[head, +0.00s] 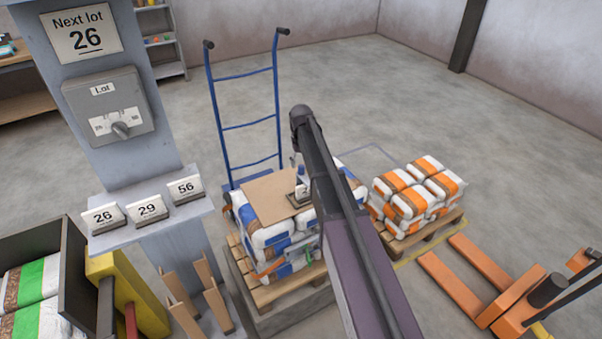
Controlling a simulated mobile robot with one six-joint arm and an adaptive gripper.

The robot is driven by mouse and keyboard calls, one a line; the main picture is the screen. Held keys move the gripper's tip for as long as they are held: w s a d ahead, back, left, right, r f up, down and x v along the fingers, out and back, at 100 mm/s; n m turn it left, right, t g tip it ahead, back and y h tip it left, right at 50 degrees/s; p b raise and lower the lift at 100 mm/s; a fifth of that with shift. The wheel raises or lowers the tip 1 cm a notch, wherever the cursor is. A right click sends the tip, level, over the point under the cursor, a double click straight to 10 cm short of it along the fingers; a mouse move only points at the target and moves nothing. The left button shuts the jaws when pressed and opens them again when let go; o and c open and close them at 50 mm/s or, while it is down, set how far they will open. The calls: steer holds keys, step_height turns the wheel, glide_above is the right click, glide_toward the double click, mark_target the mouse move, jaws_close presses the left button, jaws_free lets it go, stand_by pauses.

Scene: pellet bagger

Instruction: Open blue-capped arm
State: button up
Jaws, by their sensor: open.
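I cannot make out an arm with a blue cap in the head view. My arm reaches up from the lower right, across the bagged pallet. My gripper (298,166) hangs at its far end, mostly hidden behind my own arm, and is open. Below it is a dark number block (301,194), partly covered by my arm, with a "2" showing. It appears to be on the cardboard sheet (268,196) on top of the white and blue bags (262,238). I cannot tell whether the gripper touches the block.
A blue hand truck (248,127) stands behind the pallet. Orange bags (412,200) and an orange pallet jack (500,290) stand right.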

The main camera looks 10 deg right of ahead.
steer(key=shift+f+b, duration=1.15)
steer(key=shift+f, duration=0.3)
jaws_close()
